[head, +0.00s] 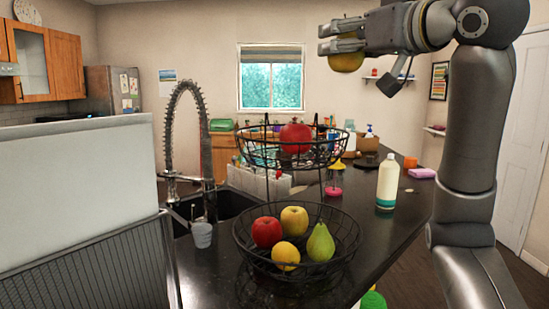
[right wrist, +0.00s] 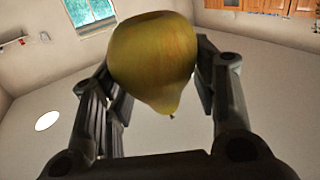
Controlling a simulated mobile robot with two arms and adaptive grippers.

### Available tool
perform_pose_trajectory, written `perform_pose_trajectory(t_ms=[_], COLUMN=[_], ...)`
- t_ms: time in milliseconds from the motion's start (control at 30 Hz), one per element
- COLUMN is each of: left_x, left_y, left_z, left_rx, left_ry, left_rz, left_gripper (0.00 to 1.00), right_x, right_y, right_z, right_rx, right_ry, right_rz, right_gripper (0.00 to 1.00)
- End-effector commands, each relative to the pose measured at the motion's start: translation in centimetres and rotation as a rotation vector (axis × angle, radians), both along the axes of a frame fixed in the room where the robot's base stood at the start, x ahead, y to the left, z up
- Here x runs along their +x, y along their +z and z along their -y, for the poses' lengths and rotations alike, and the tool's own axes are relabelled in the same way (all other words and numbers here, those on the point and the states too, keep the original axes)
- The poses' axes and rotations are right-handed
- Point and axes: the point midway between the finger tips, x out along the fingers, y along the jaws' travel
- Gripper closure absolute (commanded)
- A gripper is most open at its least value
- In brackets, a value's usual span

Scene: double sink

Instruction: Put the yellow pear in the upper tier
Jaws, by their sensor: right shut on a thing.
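The yellow pear (head: 347,63) is held high up by my right gripper (head: 343,47), to the right of and above the wire fruit stand. In the right wrist view the pear (right wrist: 153,55) sits between the two fingers (right wrist: 155,90), its narrow stem end pointing down in the picture. The upper tier (head: 252,152) is a black wire basket with a red fruit (head: 296,138) in it. The lower tier (head: 344,264) is a wider wire basket. My left gripper is not in view.
The lower tier holds a red apple (head: 266,232), a yellow apple (head: 294,220), a lemon (head: 286,254) and a green pear (head: 320,242). A white bottle (head: 387,184) stands on the dark counter to the right. A tall spring faucet (head: 205,135) rises left of the stand.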

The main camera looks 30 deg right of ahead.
Motion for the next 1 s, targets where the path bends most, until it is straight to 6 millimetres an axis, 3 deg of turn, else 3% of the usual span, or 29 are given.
perform_pose_trajectory(t_ms=[167,333,500,700,1000], left_x=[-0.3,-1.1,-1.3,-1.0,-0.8], left_y=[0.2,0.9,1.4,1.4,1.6], left_z=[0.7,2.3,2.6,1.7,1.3], left_rx=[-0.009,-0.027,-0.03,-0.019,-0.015], left_ry=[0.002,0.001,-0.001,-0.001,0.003], left_rz=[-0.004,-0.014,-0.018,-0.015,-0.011], left_gripper=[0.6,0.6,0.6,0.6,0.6], right_x=[1.4,5.5,9.4,11.7,13.5], right_y=[-0.6,-2.4,-4.6,-7.7,-9.9], right_z=[-0.2,-0.8,-1.4,-1.7,-2.0], right_rx=[-0.001,-0.001,-0.002,-0.002,-0.001], right_ry=[0.001,0.001,0.001,0.0,0.0], right_rz=[-0.006,-0.008,-0.007,-0.003,-0.004], right_gripper=[0.73,0.73,0.73,0.73,0.73])
